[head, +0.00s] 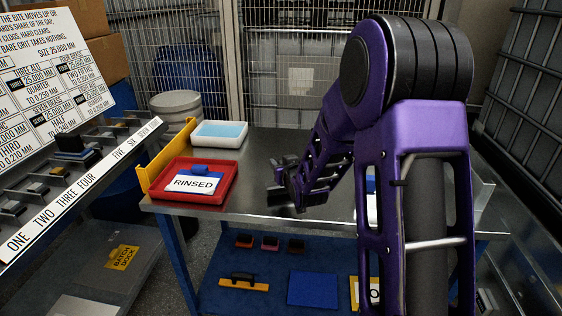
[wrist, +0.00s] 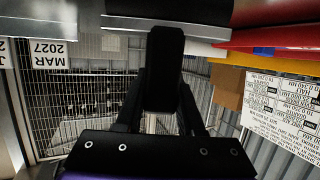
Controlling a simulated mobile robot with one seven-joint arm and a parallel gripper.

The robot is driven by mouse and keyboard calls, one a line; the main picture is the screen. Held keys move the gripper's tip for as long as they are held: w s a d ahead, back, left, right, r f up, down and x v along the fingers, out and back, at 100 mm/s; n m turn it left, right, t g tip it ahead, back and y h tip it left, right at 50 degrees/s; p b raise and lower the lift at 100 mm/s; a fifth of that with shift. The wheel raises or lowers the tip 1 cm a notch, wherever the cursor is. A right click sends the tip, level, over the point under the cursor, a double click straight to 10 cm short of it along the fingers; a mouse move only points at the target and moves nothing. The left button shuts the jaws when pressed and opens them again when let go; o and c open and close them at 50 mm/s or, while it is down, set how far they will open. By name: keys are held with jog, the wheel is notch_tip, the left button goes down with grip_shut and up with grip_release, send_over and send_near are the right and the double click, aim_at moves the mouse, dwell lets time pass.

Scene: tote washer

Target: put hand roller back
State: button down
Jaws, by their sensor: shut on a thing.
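My gripper (head: 284,186) is in the middle of the head view, at the end of my purple arm, above the steel bench (head: 255,178). In the wrist view its fingers are shut on a dark block-like thing (wrist: 165,65), which fills the space between them. This is probably the hand roller, but it is too dark to make out its roller or handle. In the head view the held thing is small and dark against the gripper and cannot be clearly told apart from it. I cannot tell whether it touches the bench.
On the bench's left are a red tray with a RINSED card (head: 193,184), a yellow guard (head: 165,160) and a white tub with blue inside (head: 220,133). A lower blue shelf holds several small blocks and a black-handled yellow tool (head: 243,283). A slotted numbered rack (head: 80,185) stands left.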

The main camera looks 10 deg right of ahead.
jog(key=shift+f, duration=0.1)
dwell(0.3)
grip_release()
dwell(0.5)
dwell(0.4)
jog(key=shift+s+d, duration=0.2)
jog(key=shift+s, duration=2.05)
jog(key=shift+s+d, duration=0.15)
jog(key=shift+s, duration=2.1)
